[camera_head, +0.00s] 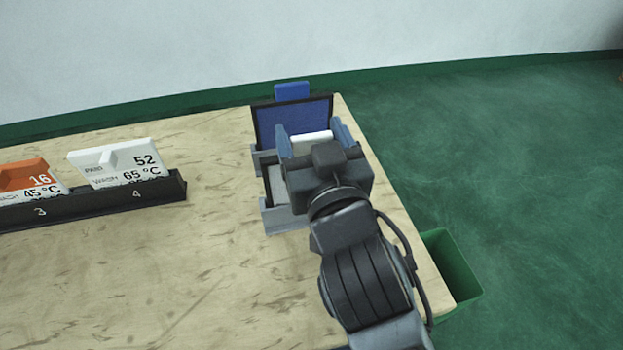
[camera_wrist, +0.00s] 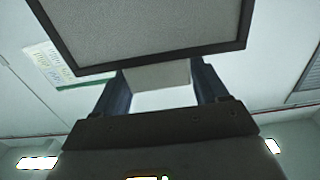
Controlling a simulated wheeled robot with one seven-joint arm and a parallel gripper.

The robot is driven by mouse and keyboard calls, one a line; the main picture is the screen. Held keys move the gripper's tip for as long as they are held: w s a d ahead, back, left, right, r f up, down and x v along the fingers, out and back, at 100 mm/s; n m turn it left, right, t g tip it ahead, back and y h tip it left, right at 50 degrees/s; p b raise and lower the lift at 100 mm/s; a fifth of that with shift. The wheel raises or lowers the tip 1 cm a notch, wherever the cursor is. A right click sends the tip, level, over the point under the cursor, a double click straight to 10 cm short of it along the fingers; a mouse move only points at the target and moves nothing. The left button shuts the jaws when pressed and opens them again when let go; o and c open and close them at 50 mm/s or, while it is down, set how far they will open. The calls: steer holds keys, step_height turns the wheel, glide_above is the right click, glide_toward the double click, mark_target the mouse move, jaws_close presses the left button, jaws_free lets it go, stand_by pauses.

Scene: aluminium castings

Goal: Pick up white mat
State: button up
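The white mat (camera_head: 311,137) shows in the head view as a small pale block between the two blue fingers of my gripper (camera_head: 313,140), in front of a dark-framed blue panel. In the wrist view the white mat (camera_wrist: 157,76) spans the gap between the fingers of my gripper (camera_wrist: 160,85) and appears to touch both. My gripper looks shut on it, with the fingers wide apart. The mat's underside and far edge are hidden.
The blue panel (camera_head: 292,119) stands on a grey open-topped holder (camera_head: 285,219) at the table's right edge; my arm covers part of it. A black rack (camera_head: 105,205) holds an orange sign (camera_head: 25,176) and a white sign (camera_head: 118,163). A green bin (camera_head: 452,268) stands beside the table (camera_head: 190,270).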

steer(key=c, duration=1)
